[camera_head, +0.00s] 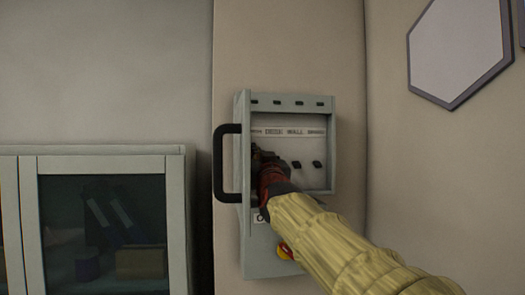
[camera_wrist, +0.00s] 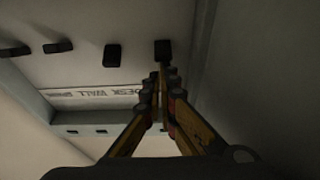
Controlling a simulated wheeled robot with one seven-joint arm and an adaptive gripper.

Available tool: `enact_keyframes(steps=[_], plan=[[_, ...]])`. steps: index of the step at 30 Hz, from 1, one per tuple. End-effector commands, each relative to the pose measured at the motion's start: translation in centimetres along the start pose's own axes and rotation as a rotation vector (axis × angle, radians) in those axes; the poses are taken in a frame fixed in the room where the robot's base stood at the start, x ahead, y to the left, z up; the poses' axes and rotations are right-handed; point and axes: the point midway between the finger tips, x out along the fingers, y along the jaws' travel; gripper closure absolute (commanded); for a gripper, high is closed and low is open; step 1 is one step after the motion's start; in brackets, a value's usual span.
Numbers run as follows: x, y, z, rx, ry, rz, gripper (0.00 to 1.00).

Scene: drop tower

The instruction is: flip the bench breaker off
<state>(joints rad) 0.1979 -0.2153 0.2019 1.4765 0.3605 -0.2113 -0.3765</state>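The breaker panel (camera_head: 244,150) is a grey open-fronted box on the wall, with a row of dark toggles inside. Two toggles, one of them here (camera_head: 317,164), show right of my gripper (camera_head: 262,160); the leftmost ones are hidden behind it. The wrist view shows the row upside down, with the end toggle (camera_wrist: 162,48) right at my fingertips (camera_wrist: 157,76). The fingertips are together with nothing seen between them; I cannot tell whether they touch that toggle. The labels "DESK" and "WALL" are readable; the label at the left end is too blurred to read.
A black handle (camera_head: 222,163) sticks out at the panel's left side. A glass-fronted cabinet (camera_head: 110,163) stands at left. In the wrist view, the box's side wall (camera_wrist: 240,70) is close on the right.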

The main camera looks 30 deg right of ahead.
Motion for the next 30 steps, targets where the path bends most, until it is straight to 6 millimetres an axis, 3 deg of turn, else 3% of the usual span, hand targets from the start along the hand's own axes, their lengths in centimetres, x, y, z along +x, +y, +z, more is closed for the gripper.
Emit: enact_keyframes(steps=[15,22,30], plan=[[-1.0,-0.4,1.9,-0.003,0.141,0.006,1.00],[-0.9,-0.3,0.9,-0.002,0.168,0.006,1.00],[-1.1,-0.3,1.4,-0.002,0.167,0.005,1.00]])
